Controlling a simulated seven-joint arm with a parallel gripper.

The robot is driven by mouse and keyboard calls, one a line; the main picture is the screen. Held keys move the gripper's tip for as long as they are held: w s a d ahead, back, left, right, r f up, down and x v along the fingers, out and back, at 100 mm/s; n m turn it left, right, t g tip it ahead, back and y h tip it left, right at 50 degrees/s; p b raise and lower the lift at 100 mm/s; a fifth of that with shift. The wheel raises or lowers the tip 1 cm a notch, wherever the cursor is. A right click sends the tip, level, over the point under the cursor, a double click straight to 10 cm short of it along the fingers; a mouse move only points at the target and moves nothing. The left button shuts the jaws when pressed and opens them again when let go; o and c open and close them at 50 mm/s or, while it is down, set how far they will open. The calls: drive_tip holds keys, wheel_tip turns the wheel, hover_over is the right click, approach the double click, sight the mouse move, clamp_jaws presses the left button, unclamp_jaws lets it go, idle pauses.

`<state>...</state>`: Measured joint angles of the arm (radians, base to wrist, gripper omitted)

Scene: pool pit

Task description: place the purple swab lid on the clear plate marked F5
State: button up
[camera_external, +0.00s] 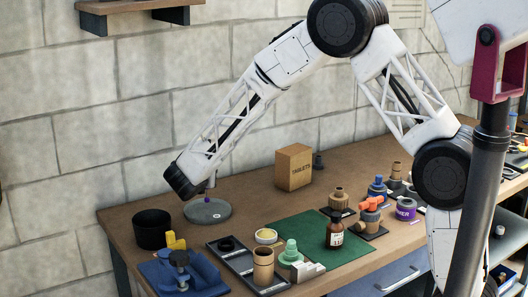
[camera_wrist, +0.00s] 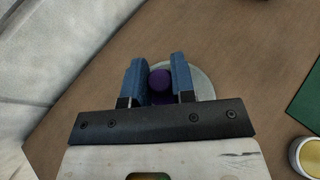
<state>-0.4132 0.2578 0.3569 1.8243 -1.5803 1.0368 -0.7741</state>
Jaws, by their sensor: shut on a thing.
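The purple swab lid (camera_wrist: 160,79) sits between the two blue fingers of my gripper (camera_wrist: 159,76) in the wrist view. My gripper is shut on it. In the outside view the lid shows as a small purple spot (camera_external: 207,199) under my gripper (camera_external: 208,188). The round, greyish clear plate (camera_external: 218,213) lies on the bench directly below. Its rim also shows behind the fingers in the wrist view (camera_wrist: 205,84). I cannot tell whether the lid touches the plate. No F5 mark is readable.
A black round container (camera_external: 152,230) stands left of the plate. A dark tray (camera_external: 232,262) with a brown jar lies in front, beside a blue clamp-like fixture (camera_external: 185,275). A cardboard box (camera_external: 293,167) stands behind right. A green mat (camera_external: 310,233) holds a brown bottle (camera_external: 335,233).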

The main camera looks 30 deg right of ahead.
drive_tip(key=shift+f, duration=1.1)
drive_tip(key=shift+f, duration=0.15)
drive_tip(key=o, duration=0.9)
drive_tip(key=shift+s+a+r, duration=0.1)
drive_tip(key=shift+a+r, duration=0.05)
drive_tip(key=shift+r, duration=0.05)
drive_tip(key=v, duration=1.1)
drive_tip(key=shift+s+a+r, duration=0.2)
drive_tip(key=shift+s, duration=0.05)
drive_tip(key=shift+d, duration=0.1)
